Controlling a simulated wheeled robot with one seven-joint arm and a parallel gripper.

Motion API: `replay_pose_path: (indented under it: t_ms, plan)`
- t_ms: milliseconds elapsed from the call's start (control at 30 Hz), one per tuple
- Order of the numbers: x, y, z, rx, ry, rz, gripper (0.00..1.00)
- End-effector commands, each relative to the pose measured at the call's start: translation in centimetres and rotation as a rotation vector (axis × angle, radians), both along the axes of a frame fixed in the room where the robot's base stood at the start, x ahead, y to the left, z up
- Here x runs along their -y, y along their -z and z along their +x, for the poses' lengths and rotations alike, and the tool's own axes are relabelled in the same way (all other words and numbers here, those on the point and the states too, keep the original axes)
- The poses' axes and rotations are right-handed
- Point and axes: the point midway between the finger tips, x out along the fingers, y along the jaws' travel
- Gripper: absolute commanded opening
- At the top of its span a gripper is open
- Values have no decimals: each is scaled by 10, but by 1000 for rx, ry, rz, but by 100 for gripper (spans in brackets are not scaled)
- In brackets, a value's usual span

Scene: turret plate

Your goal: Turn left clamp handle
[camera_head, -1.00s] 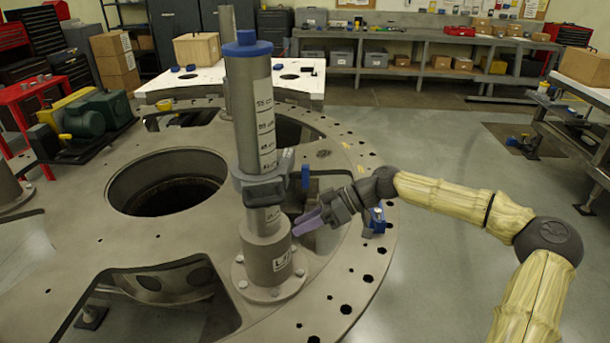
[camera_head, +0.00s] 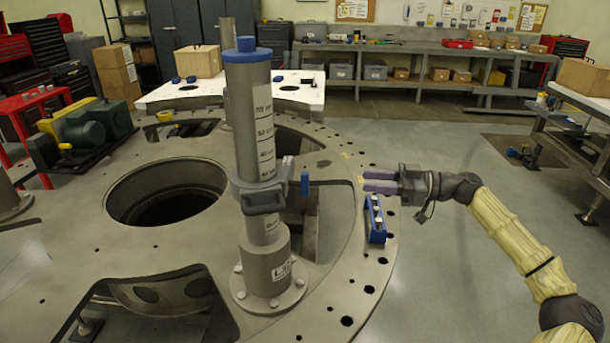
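A grey clamp (camera_head: 262,198) sits around an upright grey post (camera_head: 258,125) with a blue cap and a printed scale. The post rises from a bolted base (camera_head: 268,270) with a label that seems to begin with L. My gripper (camera_head: 364,180) is to the right of the handle, apart from it, with its two purple fingers pointing left. The fingers are parallel with a narrow gap and nothing shows between them.
The large round turret plate (camera_head: 130,260) has wide openings and holes along its rim. A blue holder (camera_head: 375,220) stands on the rim just below my gripper. A second post (camera_head: 228,60) stands behind. Open floor (camera_head: 460,230) lies to the right.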

Motion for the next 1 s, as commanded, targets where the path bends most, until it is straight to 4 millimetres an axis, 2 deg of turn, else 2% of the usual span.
replay_pose_path:
  t_ms: [800, 1000]
  plan:
    - [-141, -3, 14, -3, -3, 1, 38]
    - [-159, -1, 16, -1, -1, 0, 38]
